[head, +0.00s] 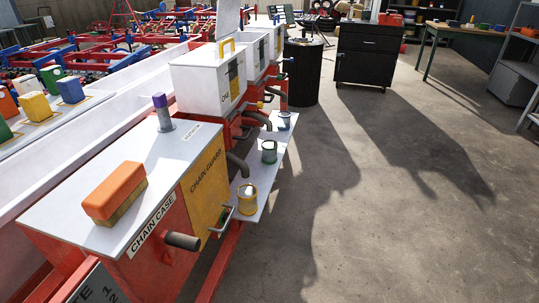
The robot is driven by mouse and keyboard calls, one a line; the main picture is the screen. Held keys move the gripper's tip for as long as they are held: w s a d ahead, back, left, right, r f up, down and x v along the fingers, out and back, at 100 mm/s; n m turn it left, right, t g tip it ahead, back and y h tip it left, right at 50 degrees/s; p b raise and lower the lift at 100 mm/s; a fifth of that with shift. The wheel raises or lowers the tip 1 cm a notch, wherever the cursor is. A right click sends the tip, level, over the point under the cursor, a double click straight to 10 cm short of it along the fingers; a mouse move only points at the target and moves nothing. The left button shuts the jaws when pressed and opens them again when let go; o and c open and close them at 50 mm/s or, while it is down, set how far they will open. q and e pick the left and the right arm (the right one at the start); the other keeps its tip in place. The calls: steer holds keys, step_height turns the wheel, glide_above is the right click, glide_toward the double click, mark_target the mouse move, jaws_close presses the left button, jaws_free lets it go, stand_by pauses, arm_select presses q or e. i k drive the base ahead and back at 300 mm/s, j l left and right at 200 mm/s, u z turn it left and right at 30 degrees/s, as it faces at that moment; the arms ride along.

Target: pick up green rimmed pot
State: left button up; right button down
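A small grey pot with a greenish rim (269,153) stands upright on the narrow white side shelf (265,180) of the red machine. It is the middle one of three pots in a row. A pot with yellow bands (247,200) stands nearer to me on the same shelf. A pot with a bluish rim (284,121) stands farther back. Neither of my grippers is in the head view.
The machine's white top (130,190) carries an orange brush-like block (115,193) and a purple-topped peg (163,112). Black hoses and handles (238,165) stick out beside the shelf. The concrete floor (400,210) to the right is clear. A dark cabinet (368,55) stands behind.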

mark_target(268, 147)
steer(key=i+l+u, duration=0.1)
steer(key=u, duration=0.65)
steer(key=i+l+u, duration=0.25)
steer(key=l+u, duration=0.2)
steer(key=l, duration=0.2)
steer(key=i+l+u, duration=0.1)
steer(key=l+u, duration=0.15)
steer(key=l, duration=0.15)
steer(key=l+u, duration=0.2)
steer(key=l, duration=0.2)
steer(key=i+l, duration=0.1)
steer(key=l, duration=0.75)
steer(key=i+l+u, duration=0.15)
steer(key=l, duration=1.55)
steer(key=i+u, duration=0.05)
